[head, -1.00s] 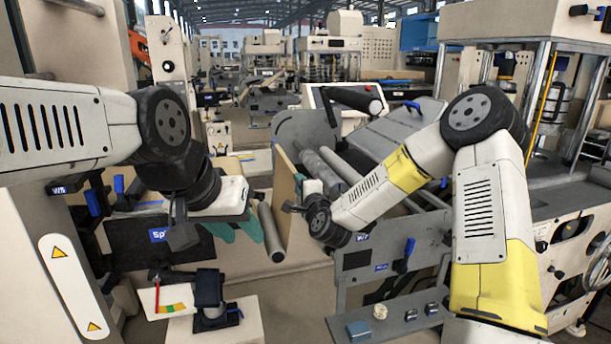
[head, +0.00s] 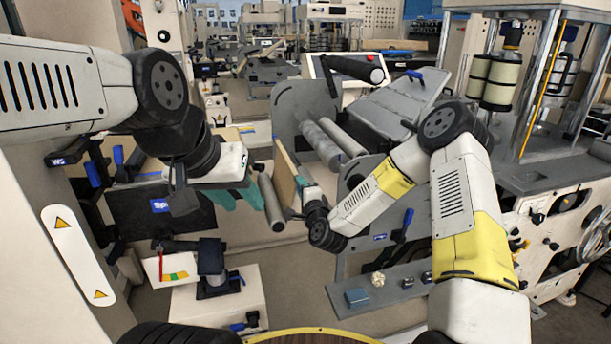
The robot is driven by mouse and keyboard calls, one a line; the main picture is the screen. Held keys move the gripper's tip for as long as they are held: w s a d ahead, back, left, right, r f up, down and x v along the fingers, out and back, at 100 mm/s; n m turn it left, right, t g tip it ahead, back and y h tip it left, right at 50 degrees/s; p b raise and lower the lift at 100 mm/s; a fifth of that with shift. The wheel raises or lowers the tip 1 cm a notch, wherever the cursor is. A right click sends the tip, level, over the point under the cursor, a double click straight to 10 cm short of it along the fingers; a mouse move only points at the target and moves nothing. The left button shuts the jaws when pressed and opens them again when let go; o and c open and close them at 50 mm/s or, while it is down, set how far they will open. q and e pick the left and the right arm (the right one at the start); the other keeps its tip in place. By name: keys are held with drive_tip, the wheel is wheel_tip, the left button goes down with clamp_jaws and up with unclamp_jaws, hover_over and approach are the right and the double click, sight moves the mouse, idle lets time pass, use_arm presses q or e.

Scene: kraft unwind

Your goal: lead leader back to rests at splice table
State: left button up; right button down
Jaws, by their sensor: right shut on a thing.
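A tan kraft sheet (head: 285,178), seen nearly edge-on and likely the leader, stands upright at centre in the head view. My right gripper (head: 301,183) is shut at its right side; the fingertips are mostly hidden. My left gripper (head: 238,198) has teal fingers that appear apart and empty, left of the sheet. It hangs over a dark panel (head: 180,222) with a blue label that starts "Sp", likely the splice table. A grey roller (head: 270,203) lies between the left gripper and the sheet. I cannot make out the rests.
Grey rollers (head: 323,143) and a side plate stand right behind the sheet. A shelf (head: 395,285) with small items is below my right arm. A pedestal (head: 240,300) with a dark device (head: 212,262) stands front left. Floor between them is open.

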wheel_tip(320, 180, down, 20)
idle(1.1)
drive_tip(key=f, duration=0.1)
drive_tip(key=a+f, duration=0.1)
drive_tip(key=f, duration=0.1)
drive_tip(key=s+a+f, duration=0.1)
drive_tip(key=shift+a+f, duration=0.15)
drive_tip(key=shift+a, duration=0.1)
idle(0.3)
drive_tip(key=s+a, duration=0.2)
drive_tip(key=a, duration=0.6)
drive_tip(key=shift+s, duration=0.4)
drive_tip(key=shift+a, duration=0.1)
